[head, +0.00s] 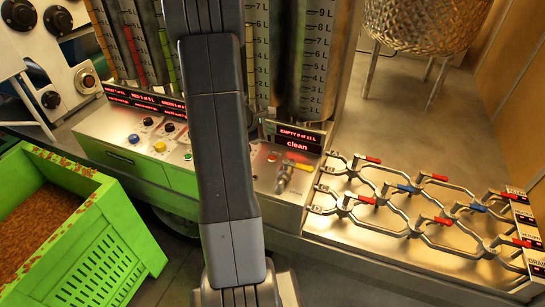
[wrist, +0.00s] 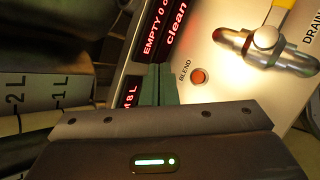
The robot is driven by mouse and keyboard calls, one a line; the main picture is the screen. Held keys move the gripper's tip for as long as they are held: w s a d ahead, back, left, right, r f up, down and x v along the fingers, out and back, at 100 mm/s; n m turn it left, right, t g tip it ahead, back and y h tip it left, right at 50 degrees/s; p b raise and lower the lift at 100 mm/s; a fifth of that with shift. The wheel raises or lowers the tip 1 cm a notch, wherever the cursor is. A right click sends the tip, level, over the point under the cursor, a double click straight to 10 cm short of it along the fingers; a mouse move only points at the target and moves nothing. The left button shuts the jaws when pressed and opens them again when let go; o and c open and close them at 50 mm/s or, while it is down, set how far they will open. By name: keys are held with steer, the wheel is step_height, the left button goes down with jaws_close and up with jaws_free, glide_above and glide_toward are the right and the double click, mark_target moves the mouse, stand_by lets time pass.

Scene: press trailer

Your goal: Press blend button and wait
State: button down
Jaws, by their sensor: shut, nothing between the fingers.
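The blend button is a small round red-orange button (wrist: 198,76) in the wrist view, on a pale metal panel next to the label BLEND. A small red button (head: 272,157) below the right-hand display in the head view appears to be the same one. My gripper (wrist: 157,84) shows in the wrist view as dark green fingers, shut and empty. Its tips are left of the button, in front of the display's edge, and look apart from the button in the picture; the depth gap is unclear. In the head view my arm hides most of the gripper.
A display (head: 296,139) reads EMPTY and clean. A tap with a yellow handle (wrist: 262,42) is right of the button. Graduated tanks (head: 313,60) stand behind. Pipes with red and blue valves (head: 430,205) lie right; a green crate (head: 120,255) stands left.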

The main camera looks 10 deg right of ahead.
steer(key=shift+f, duration=0.1)
steer(key=b, duration=0.5)
glide_above(269, 158)
step_height(269, 158, down, 8)
steer(key=shift+s+r, duration=0.1)
steer(key=shift+r, duration=0.05)
steer(key=shift+f+b, duration=0.45)
steer(key=shift+b, duration=0.35)
steer(key=shift+f, duration=0.1)
stand_by(1.0)
steer(key=shift+f+b, duration=0.35)
steer(key=shift+b, duration=0.4)
steer(key=shift+f+b, duration=0.35)
steer(key=shift+b, duration=0.2)
stand_by(0.4)
steer(key=shift+r, duration=0.15)
steer(key=shift+r+p, duration=0.4)
steer(key=shift+r, duration=0.25)
